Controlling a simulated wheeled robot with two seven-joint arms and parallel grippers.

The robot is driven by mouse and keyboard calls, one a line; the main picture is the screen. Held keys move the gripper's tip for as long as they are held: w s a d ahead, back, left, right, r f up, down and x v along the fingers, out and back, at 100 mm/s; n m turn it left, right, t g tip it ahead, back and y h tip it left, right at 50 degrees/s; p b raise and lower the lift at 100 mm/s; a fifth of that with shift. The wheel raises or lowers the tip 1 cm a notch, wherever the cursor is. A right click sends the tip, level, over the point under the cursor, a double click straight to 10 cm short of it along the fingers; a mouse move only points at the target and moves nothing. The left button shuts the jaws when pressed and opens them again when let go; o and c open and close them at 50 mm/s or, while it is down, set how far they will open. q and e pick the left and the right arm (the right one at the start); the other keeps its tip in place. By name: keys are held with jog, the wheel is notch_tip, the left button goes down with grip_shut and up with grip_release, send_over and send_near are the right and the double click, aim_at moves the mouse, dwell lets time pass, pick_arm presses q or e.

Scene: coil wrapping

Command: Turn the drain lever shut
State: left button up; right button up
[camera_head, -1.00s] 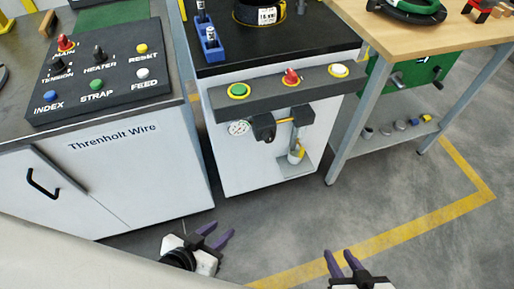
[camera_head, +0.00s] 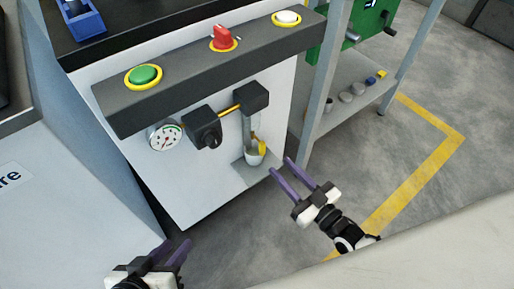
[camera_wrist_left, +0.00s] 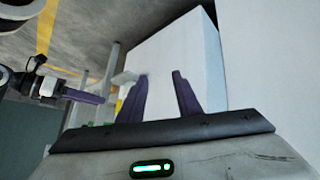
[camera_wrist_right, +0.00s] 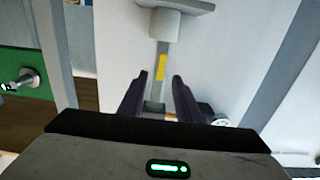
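The drain unit hangs on the white cabinet front (camera_head: 170,195), with a black valve body (camera_head: 203,128), a thin yellow rod (camera_head: 229,109) and a black block (camera_head: 251,98). Below the block, a grey pipe (camera_head: 246,126) leads to a small cup (camera_head: 254,157). A yellow piece (camera_head: 262,147) by the cup looks like the lever; a yellow strip (camera_wrist_right: 161,67) on the pipe shows between my right fingertips in the right wrist view. My right gripper (camera_head: 280,165) is open and empty, just right of and below the cup. My left gripper (camera_head: 177,243) is open, low at the cabinet's foot.
A gauge (camera_head: 165,136) sits left of the valve. Above is a dark panel with a green button (camera_head: 145,75), red knob (camera_head: 224,39) and white button (camera_head: 287,18). A table leg (camera_head: 320,85) and low shelf (camera_head: 345,108) stand at right. Floor in front is clear.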

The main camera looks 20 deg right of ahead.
aim_at(264, 151)
jog(key=b+x, duration=0.2)
jog(key=x, duration=0.7)
jog(key=shift+a+f+b, duration=0.15)
jog(key=shift+f+b, duration=0.05)
jog(key=shift+b, duration=0.15)
pick_arm(q)
jog(key=shift+d+f+m+g+h, duration=0.15)
jog(key=shift+d+h, duration=0.05)
jog(key=shift+d, duration=0.25)
jog(key=shift+d+f+m+g+h, duration=0.1)
jog(key=shift+d+m+g+h, duration=0.1)
jog(key=shift+d, duration=0.25)
pick_arm(e)
jog(key=shift+w+a, duration=0.15)
jog(key=shift+w, duration=0.25)
jog(key=shift+c, duration=0.2)
grip_shut()
